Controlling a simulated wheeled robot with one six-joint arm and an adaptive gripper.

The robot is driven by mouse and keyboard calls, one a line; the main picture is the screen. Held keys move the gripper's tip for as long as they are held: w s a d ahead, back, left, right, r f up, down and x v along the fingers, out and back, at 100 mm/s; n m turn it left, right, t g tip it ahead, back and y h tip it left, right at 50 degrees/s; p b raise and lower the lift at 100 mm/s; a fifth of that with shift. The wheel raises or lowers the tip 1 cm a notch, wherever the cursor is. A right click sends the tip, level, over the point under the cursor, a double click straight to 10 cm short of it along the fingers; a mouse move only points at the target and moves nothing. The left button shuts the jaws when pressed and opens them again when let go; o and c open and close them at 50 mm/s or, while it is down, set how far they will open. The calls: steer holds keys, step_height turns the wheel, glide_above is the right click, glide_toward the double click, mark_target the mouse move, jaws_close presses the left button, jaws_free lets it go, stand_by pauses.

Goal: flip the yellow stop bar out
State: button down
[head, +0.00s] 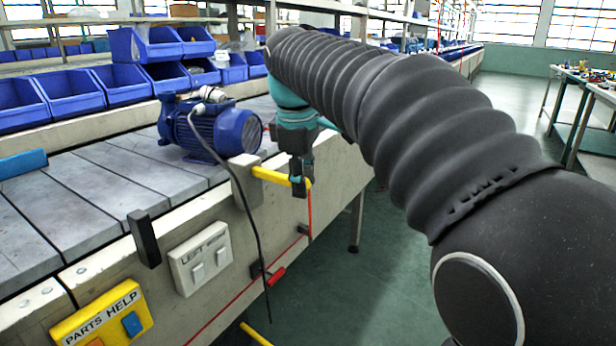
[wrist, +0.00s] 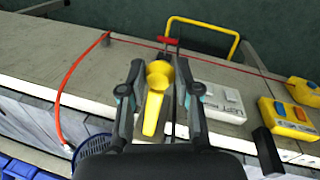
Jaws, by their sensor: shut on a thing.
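The yellow stop bar (head: 272,175) reaches rightward from a pale block (head: 246,180) on the conveyor's near edge in the head view. My gripper (head: 300,185) is at the bar's right end, pointing down. In the wrist view the bar (wrist: 154,110) lies between the two fingers of my gripper (wrist: 158,75), its rounded yellow end near the fingertips. The gripper is shut on the bar. The fingers partly hide the bar's end in the head view.
A blue pump (head: 212,130) stands on the conveyor behind the bar; its black cable (head: 250,220) hangs over the edge. A red cord with a red handle (head: 276,276) runs along the side. A switch plate (head: 200,258) and yellow help box (head: 103,318) are at left.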

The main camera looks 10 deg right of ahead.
steer(key=shift+s+d, duration=0.15)
steer(key=c, duration=0.8)
jaws_free()
steer(key=shift+d, duration=0.1)
steer(key=shift+a+r, duration=0.2)
steer(key=shift+r, duration=0.3)
steer(key=r, duration=0.3)
steer(key=s+r, duration=0.1)
steer(key=r, duration=0.3)
steer(key=s+a+r, duration=0.1)
steer(key=r, duration=0.2)
steer(key=shift+r, duration=0.4)
steer(key=shift+s, duration=0.1)
steer(key=s+d+f+m+t, duration=0.1)
steer(key=s+d+f+m, duration=0.2)
steer(key=s+f, duration=0.4)
steer(key=s+d+f+m+t, duration=0.1)
steer(key=s+d+f+m, duration=0.2)
steer(key=f, duration=0.8)
steer(key=s+d+f+m+t+y, duration=0.1)
steer(key=s+d+f+m, duration=0.1)
steer(key=s+f+m, duration=0.4)
steer(key=shift+s+d+f+t, duration=0.15)
steer(key=shift+s+d+f, duration=0.05)
steer(key=shift+s+f, duration=0.9)
steer(key=shift+s+d+f+t, duration=0.2)
steer(key=shift+s+f, duration=0.65)
steer(key=shift+s, duration=0.4)
